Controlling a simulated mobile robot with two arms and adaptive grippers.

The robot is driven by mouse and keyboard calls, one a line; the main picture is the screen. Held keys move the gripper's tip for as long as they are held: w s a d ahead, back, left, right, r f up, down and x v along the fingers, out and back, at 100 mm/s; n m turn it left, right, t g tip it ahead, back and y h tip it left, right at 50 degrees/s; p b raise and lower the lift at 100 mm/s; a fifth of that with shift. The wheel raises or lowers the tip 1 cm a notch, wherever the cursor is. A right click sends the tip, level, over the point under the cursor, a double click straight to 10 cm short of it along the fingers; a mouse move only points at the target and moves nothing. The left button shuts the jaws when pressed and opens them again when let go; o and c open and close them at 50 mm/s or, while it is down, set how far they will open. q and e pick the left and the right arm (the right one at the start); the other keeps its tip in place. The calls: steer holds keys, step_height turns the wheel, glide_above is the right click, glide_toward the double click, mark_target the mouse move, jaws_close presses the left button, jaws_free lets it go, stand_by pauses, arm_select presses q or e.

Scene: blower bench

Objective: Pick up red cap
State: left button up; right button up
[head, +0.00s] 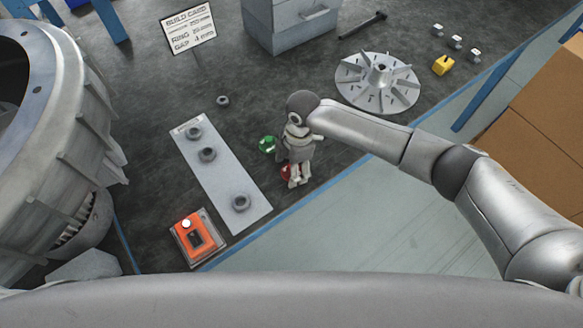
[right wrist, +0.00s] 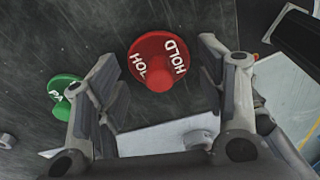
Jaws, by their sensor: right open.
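The red cap (right wrist: 160,62) is a round disc with a knob and white "HOLD" lettering. In the right wrist view it shows between and just beyond the fingertips of my right gripper (right wrist: 165,92), which is open and empty. In the head view the red cap (head: 286,171) is partly hidden behind my right gripper (head: 297,182), which points down over the bench at it. I cannot tell whether the fingers touch it. My left gripper is in neither view.
A green cap (head: 267,144) lies close by the red one; it also shows in the right wrist view (right wrist: 65,84). A light plate (head: 222,183) with grey rings lies to the left. An orange device (head: 197,238) is near the front edge. A finned impeller (head: 378,98) stands behind right.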

steer(key=shift+s, duration=0.1)
steer(key=c, duration=1.3)
steer(key=shift+f, duration=0.1)
steer(key=shift+c, duration=0.5)
steer(key=shift+d, duration=0.1)
